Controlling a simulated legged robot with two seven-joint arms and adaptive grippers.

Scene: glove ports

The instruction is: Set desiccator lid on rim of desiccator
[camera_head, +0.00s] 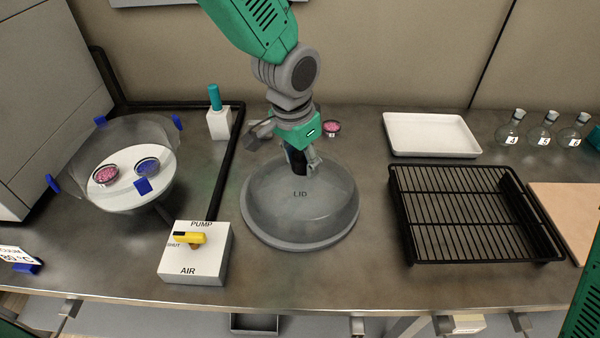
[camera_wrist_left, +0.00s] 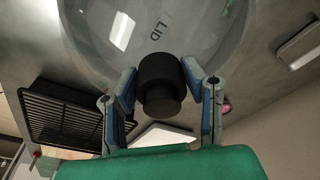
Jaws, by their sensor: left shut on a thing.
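The desiccator lid (camera_head: 303,215) is a clear dome marked LID with a grey rim, at the middle of the counter. I cannot tell whether its rim touches the counter. My left gripper (camera_head: 302,168) is above it, shut on the dark knob (camera_wrist_left: 160,78) at its top. The dome also fills the top of the left wrist view (camera_wrist_left: 135,38). The desiccator (camera_head: 150,190) stands at the left, an open clear bowl with blue tabs on its rim. A white plate inside holds a pink dish (camera_head: 105,173) and a blue dish (camera_head: 147,166). My right gripper is out of view.
A pump/air valve box (camera_head: 195,262) with a yellow handle stands between desiccator and lid, at the front. A white bottle (camera_head: 219,122) with a teal top is behind. A black wire rack (camera_head: 470,212), white tray (camera_head: 430,136) and several flasks (camera_head: 545,133) are right.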

